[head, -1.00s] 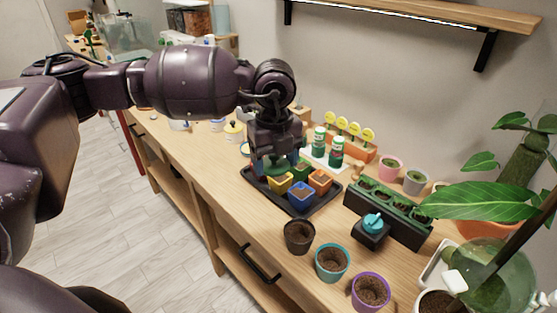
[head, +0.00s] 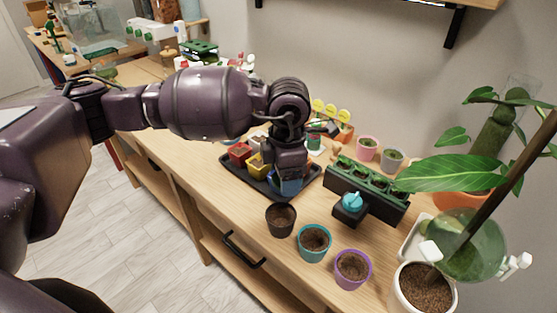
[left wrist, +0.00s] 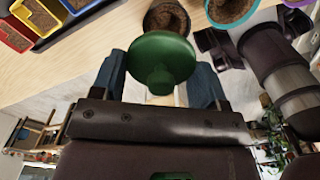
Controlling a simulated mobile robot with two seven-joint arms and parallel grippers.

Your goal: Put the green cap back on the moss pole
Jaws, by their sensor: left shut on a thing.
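The green cap (left wrist: 160,62) is a round disc with a small knob, held between the two fingers of my left gripper in the left wrist view. In the head view my left gripper (head: 287,182) is over the right end of the seedling tray, and it hides the cap there. The moss pole (head: 492,138) is a green, mossy post at the right of the head view, well right of my left gripper. It rises behind large leaves, and its upper end looks partly clear.
A black tray (head: 243,178) holds small coloured pots. A green planter (head: 368,196) stands right of it. Black (head: 281,219), teal (head: 314,243) and purple (head: 352,269) pots line the front edge. A broad leaf (head: 455,173) and a slanted brown stake (head: 510,185) stand before the moss pole.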

